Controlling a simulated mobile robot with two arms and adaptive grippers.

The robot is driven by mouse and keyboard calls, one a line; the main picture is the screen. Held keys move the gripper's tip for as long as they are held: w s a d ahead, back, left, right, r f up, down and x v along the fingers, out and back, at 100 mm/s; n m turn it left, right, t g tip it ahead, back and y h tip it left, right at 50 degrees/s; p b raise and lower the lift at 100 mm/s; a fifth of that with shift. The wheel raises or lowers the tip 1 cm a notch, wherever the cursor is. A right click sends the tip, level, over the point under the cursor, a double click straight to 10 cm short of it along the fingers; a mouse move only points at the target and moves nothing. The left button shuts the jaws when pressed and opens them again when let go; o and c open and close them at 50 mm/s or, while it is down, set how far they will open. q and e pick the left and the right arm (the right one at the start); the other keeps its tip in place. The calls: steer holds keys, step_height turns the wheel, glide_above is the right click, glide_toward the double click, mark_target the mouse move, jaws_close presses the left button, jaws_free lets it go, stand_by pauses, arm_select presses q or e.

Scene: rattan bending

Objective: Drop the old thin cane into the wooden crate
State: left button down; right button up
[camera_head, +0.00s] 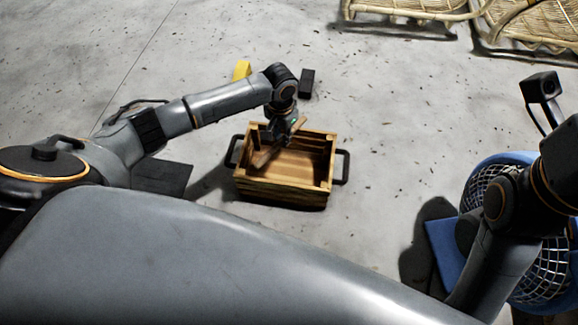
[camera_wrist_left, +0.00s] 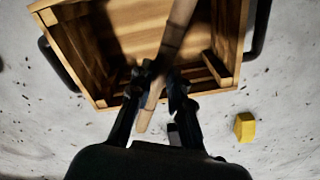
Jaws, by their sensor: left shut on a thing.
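The old thin cane (camera_wrist_left: 172,40) is a light brown stick held slanting between the fingers of my left gripper (camera_wrist_left: 160,82). In the head view, my left gripper (camera_head: 287,130) is over the far side of the wooden crate (camera_head: 283,193), with the cane (camera_head: 262,158) tilted over the crate's opening. The crate is a slatted box with black side handles, and its visible floor looks bare. In the wrist view, the crate's rim (camera_wrist_left: 232,40) surrounds much of the cane, while the near end sticks out past the edge. My right gripper is not in view.
A yellow object (camera_head: 242,70) and a black block (camera_head: 307,83) are on the concrete floor beyond the crate. A blue basket (camera_head: 535,270) stands at the right near my right arm. Rattan furniture (camera_head: 420,8) lies at the top right. Floor right of the crate is clear.

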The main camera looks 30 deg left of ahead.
arm_select(q)
steer(key=c, duration=1.2)
jaws_free()
steer(key=shift+o, duration=0.2)
step_height(320, 180, up, 12)
